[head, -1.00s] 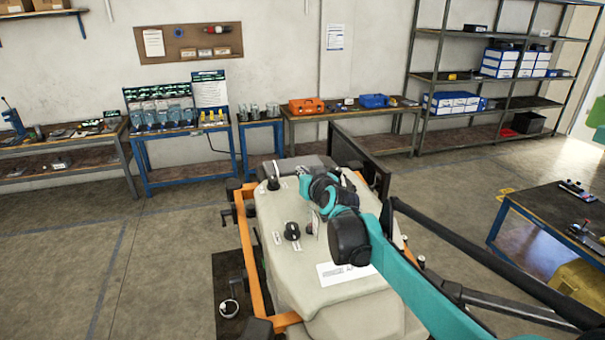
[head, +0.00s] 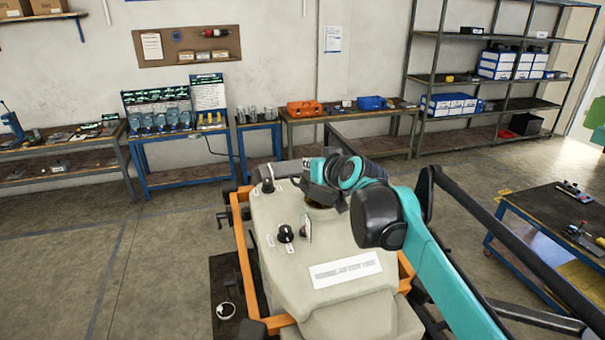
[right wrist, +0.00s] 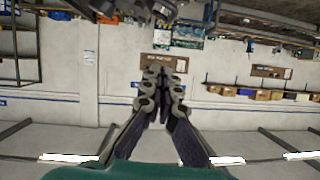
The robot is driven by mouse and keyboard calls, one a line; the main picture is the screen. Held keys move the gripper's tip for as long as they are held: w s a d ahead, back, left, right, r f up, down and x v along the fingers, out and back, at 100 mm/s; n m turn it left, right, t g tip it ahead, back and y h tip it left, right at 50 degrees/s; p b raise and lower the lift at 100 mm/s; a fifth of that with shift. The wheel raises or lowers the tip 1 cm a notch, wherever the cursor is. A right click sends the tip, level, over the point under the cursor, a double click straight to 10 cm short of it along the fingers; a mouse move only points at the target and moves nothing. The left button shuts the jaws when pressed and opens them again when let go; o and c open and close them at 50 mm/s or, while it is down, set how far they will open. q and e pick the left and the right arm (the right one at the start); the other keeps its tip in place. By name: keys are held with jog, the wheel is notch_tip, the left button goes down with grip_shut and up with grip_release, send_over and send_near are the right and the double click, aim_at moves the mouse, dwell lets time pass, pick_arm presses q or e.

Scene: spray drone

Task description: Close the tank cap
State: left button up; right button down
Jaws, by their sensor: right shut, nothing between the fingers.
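The beige tank (head: 285,265) sits in an orange frame in the head view. On its top are a black knob (head: 285,233) and, beside it, a thin light upright piece (head: 307,229) that may be the open cap, seen nearly edge-on. A dark, brownish round part (head: 318,203) shows behind it, partly covered by my right arm; I cannot tell if it is the tank opening. My left gripper is out of view.
A black fitting (head: 267,184) stands at the tank's far left corner, close to my right gripper in the picture. A workbench (head: 545,215) stands at the right. Benches and shelves (head: 500,105) line the back wall. Floor to the left is clear.

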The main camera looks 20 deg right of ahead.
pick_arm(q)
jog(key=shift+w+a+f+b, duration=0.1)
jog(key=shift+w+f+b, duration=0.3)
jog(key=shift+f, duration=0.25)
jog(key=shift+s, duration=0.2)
pick_arm(e)
notch_tip(320, 180, up, 4)
jog(key=w+d+g+y, duration=0.1)
jog(key=w+g, duration=0.1)
jog(key=g, duration=0.3)
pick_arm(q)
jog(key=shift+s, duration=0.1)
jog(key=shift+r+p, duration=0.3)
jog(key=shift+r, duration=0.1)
pick_arm(e)
jog(key=shift+m, duration=0.3)
jog(key=w+f, duration=0.2)
jog(key=f, duration=0.1)
jog(key=w+a+f, duration=0.1)
jog(key=w+f, duration=0.1)
jog(key=f, duration=0.2)
jog(key=w+a+f, duration=0.1)
jog(key=w+f, duration=0.1)
jog(key=f, duration=0.1)
jog(key=shift+w+a+f, duration=0.2)
jog(key=shift+a+f, duration=0.05)
jog(key=shift+f, duration=0.1)
jog(key=shift+f, duration=0.1)
